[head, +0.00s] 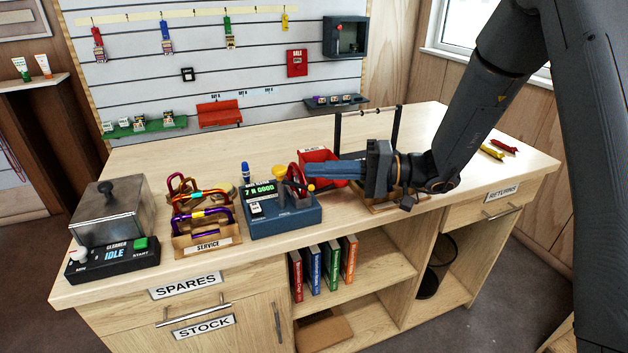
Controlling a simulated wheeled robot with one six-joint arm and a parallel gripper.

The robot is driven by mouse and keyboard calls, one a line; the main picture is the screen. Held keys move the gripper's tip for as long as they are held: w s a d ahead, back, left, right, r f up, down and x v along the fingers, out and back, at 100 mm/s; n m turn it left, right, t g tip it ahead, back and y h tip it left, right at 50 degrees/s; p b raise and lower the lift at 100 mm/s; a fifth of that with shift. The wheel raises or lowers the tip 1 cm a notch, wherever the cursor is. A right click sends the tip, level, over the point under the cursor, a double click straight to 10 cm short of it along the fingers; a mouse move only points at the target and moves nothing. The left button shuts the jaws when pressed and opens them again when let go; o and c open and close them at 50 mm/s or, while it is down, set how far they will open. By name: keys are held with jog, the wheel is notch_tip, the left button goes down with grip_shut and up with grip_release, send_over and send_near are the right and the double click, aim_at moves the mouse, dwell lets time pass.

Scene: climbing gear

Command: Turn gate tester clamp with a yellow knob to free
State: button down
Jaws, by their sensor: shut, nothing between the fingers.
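The gate tester (285,220) is a blue box on the counter, with a green display reading "7 N GOOD". Its yellow knob (279,171) stands on top, towards the back. A red carabiner (293,177) stands upright on the tester, just right of the knob. My gripper (309,170) reaches in from the right with its fingers shut and empty. Its tips are at the right side of the carabiner, short of the knob; I cannot tell if they touch anything. The clamp's setting cannot be read from here.
A cardboard SERVICE box (207,244) with several carabiners stands left of the tester. The cleaner (112,257), showing "IDLE", is further left. A red bin (320,157) sits behind my fingers. A dark frame (367,111) rises behind my gripper. The back left of the counter is clear.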

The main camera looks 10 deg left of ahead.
jog(key=d+b, duration=0.3)
jog(key=d, duration=0.8)
jog(key=s+d+f+m+g+h, duration=0.1)
jog(key=s+d+f+h, duration=0.1)
jog(key=s+f+h, duration=0.3)
jog(key=s+d+f+m+g+h, duration=0.1)
jog(key=s+d+f+h, duration=0.25)
jog(key=s, duration=0.45)
jog(key=s+d+f+t+h, duration=0.1)
jog(key=d+f+t+h, duration=0.1)
jog(key=d+h, duration=0.2)
jog(key=s+d+f+m+t+h, duration=0.1)
jog(key=s+d+f+t+h, duration=0.1)
jog(key=d+h, duration=0.3)
jog(key=d, duration=0.4)
jog(key=shift+f+m, duration=0.25)
jog(key=shift+m, duration=0.05)
